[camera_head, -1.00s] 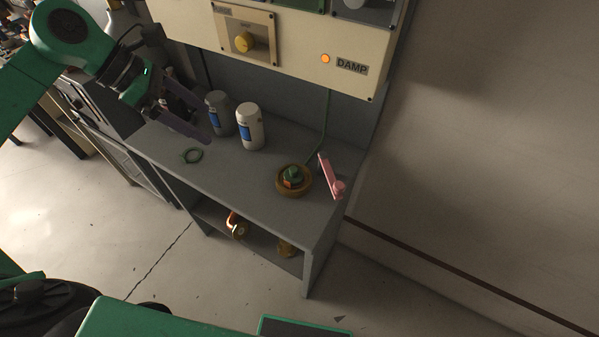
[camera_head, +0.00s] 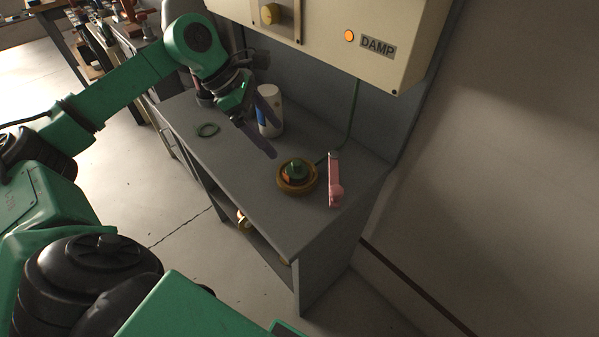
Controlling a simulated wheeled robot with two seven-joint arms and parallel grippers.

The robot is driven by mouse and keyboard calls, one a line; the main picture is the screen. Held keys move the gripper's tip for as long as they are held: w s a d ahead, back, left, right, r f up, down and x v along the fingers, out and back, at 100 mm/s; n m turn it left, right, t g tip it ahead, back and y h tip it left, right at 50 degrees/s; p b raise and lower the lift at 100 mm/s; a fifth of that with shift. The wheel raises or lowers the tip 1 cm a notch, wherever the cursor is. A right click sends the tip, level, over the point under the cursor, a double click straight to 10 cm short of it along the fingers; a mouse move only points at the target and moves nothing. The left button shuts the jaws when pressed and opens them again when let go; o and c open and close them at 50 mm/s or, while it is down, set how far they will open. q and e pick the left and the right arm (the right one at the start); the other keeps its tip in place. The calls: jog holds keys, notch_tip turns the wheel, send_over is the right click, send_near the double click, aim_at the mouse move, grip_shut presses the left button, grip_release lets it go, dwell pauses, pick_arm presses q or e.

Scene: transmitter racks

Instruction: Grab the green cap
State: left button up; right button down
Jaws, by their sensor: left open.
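The green cap (camera_head: 296,169) sits inside a round orange-brown dish (camera_head: 281,186) on the grey counter. A small orange piece shows beside the cap in the dish. My left gripper (camera_head: 275,140) reaches in from the upper left with its two dark fingers apart. Its jaws are empty, and the fingertips are up and left of the dish, apart from the cap. My right gripper is not in view.
A pink tool (camera_head: 334,182) lies right of the dish. The cream DAMP panel (camera_head: 378,47) overhangs the counter (camera_head: 238,176).

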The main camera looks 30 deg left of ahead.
aim_at(297, 162)
pick_arm(q)
jog(key=p+x, duration=0.3)
jog(key=x, duration=0.7)
jog(key=shift+w+d+f+p, duration=0.15)
jog(key=shift+d+f+p, duration=0.1)
jog(key=shift+p, duration=0.1)
jog(key=shift+f, duration=0.25)
jog(key=shift+a, duration=0.1)
jog(key=shift+c, duration=0.9)
jog(key=c, duration=1.4)
jog(key=shift+r, duration=0.15)
